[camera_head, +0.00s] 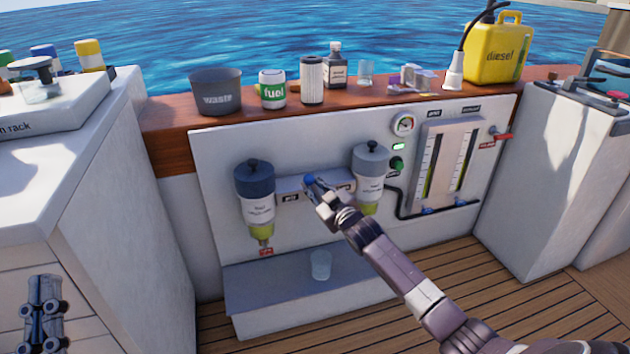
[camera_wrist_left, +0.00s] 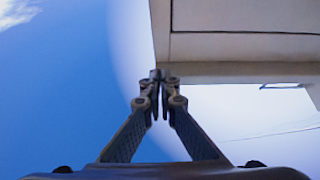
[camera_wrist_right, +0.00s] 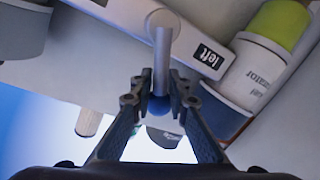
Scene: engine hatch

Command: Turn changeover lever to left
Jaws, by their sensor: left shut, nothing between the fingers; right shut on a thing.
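The changeover lever is a metal rod (camera_wrist_right: 162,58) with a blue knob (camera_head: 309,181), mounted on a pale bar (camera_head: 288,186) between two filter units. My right gripper (camera_head: 316,190) is shut on the lever; in the right wrist view its fingers (camera_wrist_right: 160,92) close on the rod beside the blue knob. The bar's "left" label (camera_wrist_right: 205,55) shows in that view, beside the left filter. The lever's pivot is partly hidden by my gripper in the head view. My left gripper (camera_head: 43,282) is shut and empty at the lower left, by the white cabinet.
The blue-topped left filter (camera_head: 255,190) and grey-topped right filter (camera_head: 371,170) flank the lever closely. A clear cup (camera_head: 320,265) stands on the step below.

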